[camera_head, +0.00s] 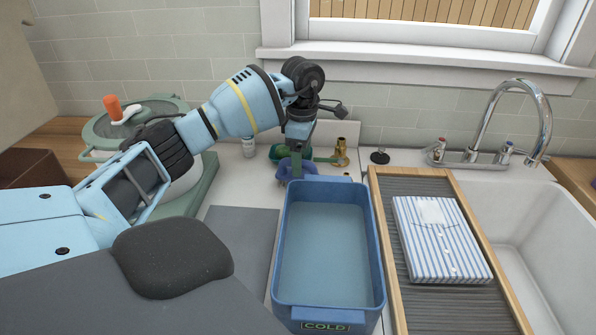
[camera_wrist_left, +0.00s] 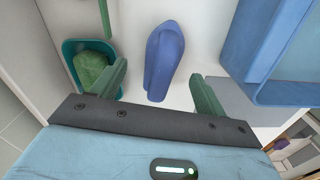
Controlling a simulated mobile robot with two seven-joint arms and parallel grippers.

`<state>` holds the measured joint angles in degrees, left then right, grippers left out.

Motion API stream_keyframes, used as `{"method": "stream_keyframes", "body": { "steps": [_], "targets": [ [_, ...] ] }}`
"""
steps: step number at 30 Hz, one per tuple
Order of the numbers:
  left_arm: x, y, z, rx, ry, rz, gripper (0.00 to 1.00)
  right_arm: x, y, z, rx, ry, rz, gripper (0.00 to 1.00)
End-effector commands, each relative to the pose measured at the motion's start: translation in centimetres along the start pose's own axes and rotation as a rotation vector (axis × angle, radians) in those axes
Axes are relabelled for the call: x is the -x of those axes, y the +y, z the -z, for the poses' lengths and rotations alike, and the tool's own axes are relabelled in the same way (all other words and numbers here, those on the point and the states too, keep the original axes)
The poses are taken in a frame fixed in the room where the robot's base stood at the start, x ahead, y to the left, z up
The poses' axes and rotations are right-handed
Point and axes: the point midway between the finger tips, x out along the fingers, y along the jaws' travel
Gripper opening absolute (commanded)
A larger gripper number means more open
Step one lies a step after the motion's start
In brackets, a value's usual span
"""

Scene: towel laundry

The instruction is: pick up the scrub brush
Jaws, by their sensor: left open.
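The scrub brush appears to be the blue-violet rounded object (camera_wrist_left: 163,62) on the white counter in the left wrist view. In the head view it shows partly (camera_head: 283,172) behind the blue basin, with my gripper covering some of it. My left gripper (camera_wrist_left: 158,72) is open, with one green finger on each side of the brush and visible gaps to both. In the head view the left gripper (camera_head: 297,164) points down over the brush. Its height above the counter is hard to tell. My right gripper is not in view.
A blue basin (camera_head: 378,270) marked COLD stands close in front of the brush. A teal dish (camera_wrist_left: 70,48) holding a green item (camera_wrist_left: 93,68) lies left of it. A drainboard (camera_head: 377,215) with a striped folded cloth (camera_head: 440,245) adjoins the sink (camera_head: 540,220).

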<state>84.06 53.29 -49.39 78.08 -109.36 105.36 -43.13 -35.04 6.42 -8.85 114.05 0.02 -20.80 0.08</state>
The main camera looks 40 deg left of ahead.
Motion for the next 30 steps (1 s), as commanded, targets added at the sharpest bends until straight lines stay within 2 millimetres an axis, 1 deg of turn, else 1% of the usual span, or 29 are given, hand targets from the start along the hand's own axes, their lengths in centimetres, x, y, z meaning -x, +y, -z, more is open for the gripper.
{"method": "stream_keyframes", "body": {
  "steps": [5,9,12,18,20,30],
  "targets": [
    [-2.2,-0.5,0.7,0.000,0.001,0.000,0.74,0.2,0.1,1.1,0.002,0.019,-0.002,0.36],
    [-3.9,-0.5,0.5,0.000,-0.001,0.000,0.74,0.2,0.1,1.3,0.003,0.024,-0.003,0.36],
    [-4.3,-0.4,0.5,0.000,0.000,0.000,0.74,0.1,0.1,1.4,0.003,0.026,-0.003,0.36],
    [-4.4,-0.4,0.5,0.000,-0.001,-0.001,0.74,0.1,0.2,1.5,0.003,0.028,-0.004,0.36],
    [-4.3,-0.4,0.5,0.000,-0.001,-0.001,0.67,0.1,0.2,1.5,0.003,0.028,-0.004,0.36],
    [-4.3,-0.4,0.5,0.000,-0.001,-0.001,0.23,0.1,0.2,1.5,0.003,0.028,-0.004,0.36]
  ]
}}
